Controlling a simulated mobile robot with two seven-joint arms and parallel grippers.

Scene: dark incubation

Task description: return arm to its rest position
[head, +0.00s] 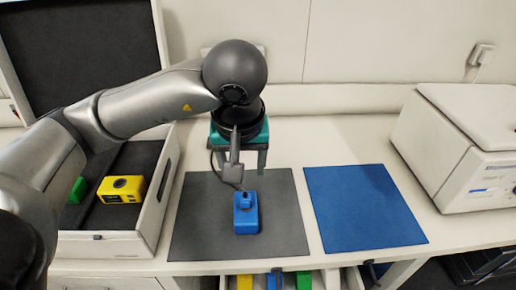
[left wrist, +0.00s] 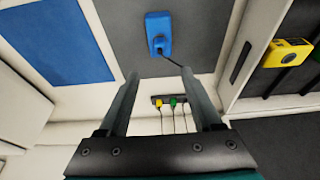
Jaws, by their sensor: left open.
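My left arm (head: 150,104) comes in from the left and reaches over the workbench. My left gripper (head: 241,170) is open and empty, pointing down above the grey mat (head: 190,222). A blue device (head: 246,222) with a dark cable rests on the grey mat, in front of the gripper and apart from its fingers. In the left wrist view the open fingers (left wrist: 160,75) show nothing between them but the cable and bench behind, and the blue device (left wrist: 158,24) lies beyond the tips. My right gripper is not in view.
An open case (head: 160,205) holding a yellow device (head: 121,190) and a green one (head: 77,190) stands at left under my arm. A blue mat (head: 365,205) lies bare at right. A white machine (head: 465,140) stands at far right. Coloured plugs (left wrist: 165,102) show below the bench edge.

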